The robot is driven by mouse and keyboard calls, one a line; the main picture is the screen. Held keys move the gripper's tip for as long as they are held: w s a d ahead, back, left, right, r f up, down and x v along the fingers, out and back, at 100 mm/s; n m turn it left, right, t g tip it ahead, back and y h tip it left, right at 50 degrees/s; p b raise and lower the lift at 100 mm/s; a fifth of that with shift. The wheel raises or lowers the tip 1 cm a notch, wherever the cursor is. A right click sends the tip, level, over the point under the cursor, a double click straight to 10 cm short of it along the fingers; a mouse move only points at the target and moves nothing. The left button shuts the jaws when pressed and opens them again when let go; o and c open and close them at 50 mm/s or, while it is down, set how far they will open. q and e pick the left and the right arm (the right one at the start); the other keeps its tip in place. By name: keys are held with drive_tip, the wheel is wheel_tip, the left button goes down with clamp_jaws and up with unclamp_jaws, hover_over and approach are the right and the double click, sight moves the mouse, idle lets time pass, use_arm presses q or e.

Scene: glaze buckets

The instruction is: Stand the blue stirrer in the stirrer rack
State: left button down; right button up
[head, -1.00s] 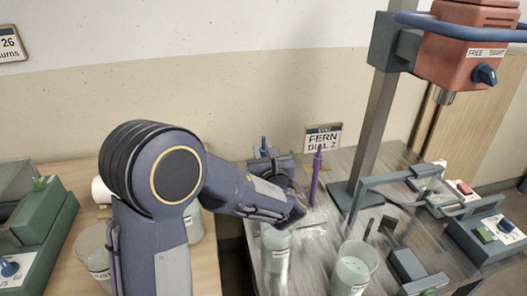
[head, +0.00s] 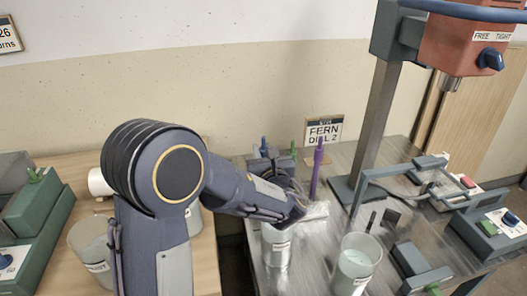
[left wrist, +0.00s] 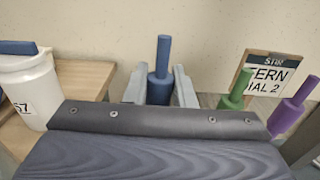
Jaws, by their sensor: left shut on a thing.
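The blue stirrer (head: 263,146) is upright between the fingers of my left gripper (head: 264,163), behind my wrist in the head view. In the left wrist view the blue stirrer (left wrist: 159,72) stands between the two grey fingertips (left wrist: 160,88), and its lower part is hidden by my gripper body. My left gripper is shut on it. A green stirrer (left wrist: 235,92) and a purple stirrer (left wrist: 293,106) stand to its right; the purple one (head: 317,168) also shows in the head view. I cannot make out the stirrer rack clearly. My right gripper is not in view.
A bucket (head: 276,246) stands in front of my left wrist, and another bucket (head: 355,265) to its right. The stand's column (head: 375,125) and a grey frame (head: 400,175) rise at right. A FERN DIAL 2 sign (head: 323,130) is behind the stirrers.

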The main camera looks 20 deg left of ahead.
use_arm(q)
drive_tip(key=shift+f+b, duration=0.55)
drive_tip(key=shift+f, duration=0.3)
drive_tip(key=c, duration=1.1)
unclamp_jaws()
drive_tip(key=shift+c, duration=0.2)
